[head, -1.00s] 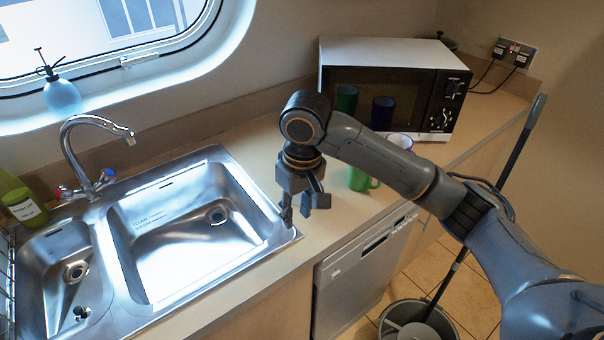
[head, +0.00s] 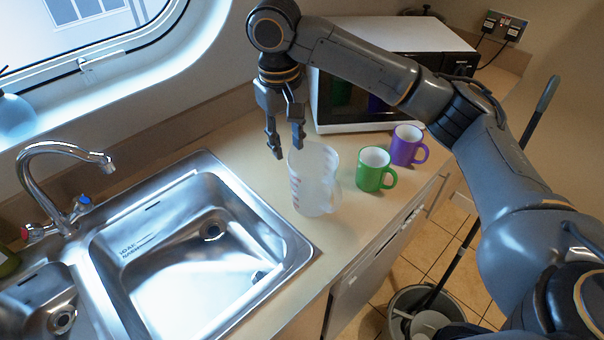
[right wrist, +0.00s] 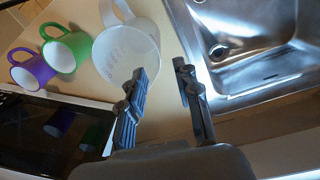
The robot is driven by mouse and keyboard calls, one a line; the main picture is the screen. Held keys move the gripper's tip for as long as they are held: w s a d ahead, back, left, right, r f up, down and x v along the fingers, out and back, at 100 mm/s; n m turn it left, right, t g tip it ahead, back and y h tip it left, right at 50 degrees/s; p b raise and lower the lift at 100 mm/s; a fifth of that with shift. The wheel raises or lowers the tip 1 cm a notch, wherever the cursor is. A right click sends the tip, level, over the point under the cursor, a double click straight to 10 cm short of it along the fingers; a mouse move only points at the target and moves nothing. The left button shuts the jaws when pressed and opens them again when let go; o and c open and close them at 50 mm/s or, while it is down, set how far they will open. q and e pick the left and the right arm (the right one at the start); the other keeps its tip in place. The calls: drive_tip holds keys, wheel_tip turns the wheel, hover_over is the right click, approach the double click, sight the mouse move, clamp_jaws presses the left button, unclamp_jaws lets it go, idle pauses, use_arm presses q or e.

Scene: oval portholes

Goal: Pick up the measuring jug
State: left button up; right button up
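The measuring jug (head: 313,180) is a clear, frosted jug with red markings, standing upright on the counter just right of the sink. It also shows in the right wrist view (right wrist: 127,50), its handle toward the top of that picture. My right gripper (head: 287,150) is open and empty, with its fingers pointing down near the jug's far side. In the right wrist view the gripper (right wrist: 160,80) has its fingers apart, with the jug beside the left finger and bare counter between them. My left gripper is not in view.
A green mug (head: 372,172) and a purple mug (head: 406,147) stand right of the jug. A microwave (head: 350,115) stands behind them, close to my right arm. The steel sink (head: 190,250) with its tap (head: 75,150) lies to the left.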

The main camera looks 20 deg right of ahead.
sight(292, 170)
drive_tip(key=f, duration=0.6)
drive_tip(key=shift+s+d+p, duration=0.35)
drive_tip(key=shift+s+p, duration=0.05)
drive_tip(key=shift+w+f, duration=0.1)
drive_tip(key=shift+f, duration=0.5)
drive_tip(key=f, duration=0.1)
drive_tip(key=f+p, duration=0.1)
drive_tip(key=f, duration=0.2)
drive_tip(key=shift+d+f+p, duration=0.15)
drive_tip(key=shift+d+p, duration=0.1)
drive_tip(key=shift+p, duration=0.15)
drive_tip(key=shift+f, duration=0.3)
drive_tip(key=shift+w+f, duration=0.1)
drive_tip(key=shift+c, duration=0.4)
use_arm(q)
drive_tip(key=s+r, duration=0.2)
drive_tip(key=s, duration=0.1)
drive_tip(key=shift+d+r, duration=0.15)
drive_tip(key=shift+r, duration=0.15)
use_arm(e)
clamp_jaws()
